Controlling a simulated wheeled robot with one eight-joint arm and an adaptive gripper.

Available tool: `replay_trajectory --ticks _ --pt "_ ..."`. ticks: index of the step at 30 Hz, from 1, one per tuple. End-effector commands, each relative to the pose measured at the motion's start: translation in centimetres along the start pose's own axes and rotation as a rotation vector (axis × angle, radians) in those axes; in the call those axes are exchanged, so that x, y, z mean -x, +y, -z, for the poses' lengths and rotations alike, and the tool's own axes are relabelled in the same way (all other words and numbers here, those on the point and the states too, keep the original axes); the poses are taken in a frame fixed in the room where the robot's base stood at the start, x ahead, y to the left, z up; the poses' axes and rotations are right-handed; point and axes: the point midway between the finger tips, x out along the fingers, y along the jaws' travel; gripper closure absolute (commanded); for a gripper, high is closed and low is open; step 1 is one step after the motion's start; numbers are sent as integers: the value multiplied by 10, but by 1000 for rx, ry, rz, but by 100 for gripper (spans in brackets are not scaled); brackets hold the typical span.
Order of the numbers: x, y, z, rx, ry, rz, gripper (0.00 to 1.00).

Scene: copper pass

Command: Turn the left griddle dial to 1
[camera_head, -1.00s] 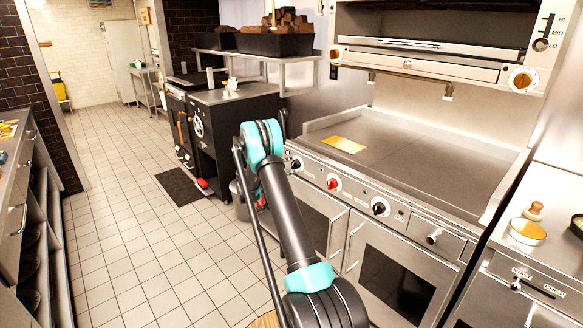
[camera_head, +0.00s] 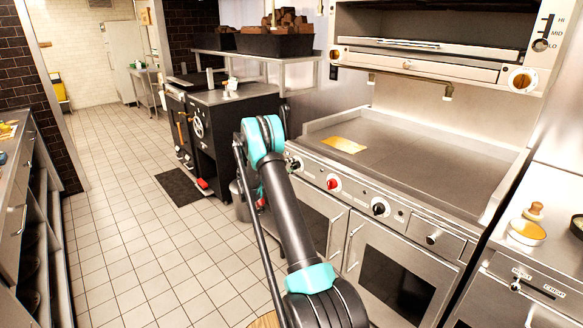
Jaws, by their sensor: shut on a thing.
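The griddle (camera_head: 430,165) has a flat grey top and a steel front panel with a row of dials. The left griddle dial (camera_head: 295,164) is a small black knob at the panel's left end, just right of my arm's teal joint. My gripper (camera_head: 288,161) is at this dial and shut on it, mostly hidden behind my arm. The dial's markings and pointer are too small to read. A red dial (camera_head: 332,183) and another black dial (camera_head: 379,209) sit further right on the same panel.
A yellow slab (camera_head: 344,145) lies on the griddle's left part. A broiler (camera_head: 430,60) hangs above it. Oven doors (camera_head: 390,280) are below the panel. A dark charcoal-coloured station (camera_head: 225,120) stands behind left. The tiled floor (camera_head: 130,230) at left is clear.

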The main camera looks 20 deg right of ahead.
Motion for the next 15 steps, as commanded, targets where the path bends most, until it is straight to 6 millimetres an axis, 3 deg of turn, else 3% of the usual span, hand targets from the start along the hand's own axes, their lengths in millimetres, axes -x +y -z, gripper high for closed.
replay_trajectory --ticks 9,10,15 --pt "1 -1 0 -2 0 2 91" --pt "1 -1 0 -2 0 2 61" --pt "1 -1 0 -1 0 1 41"
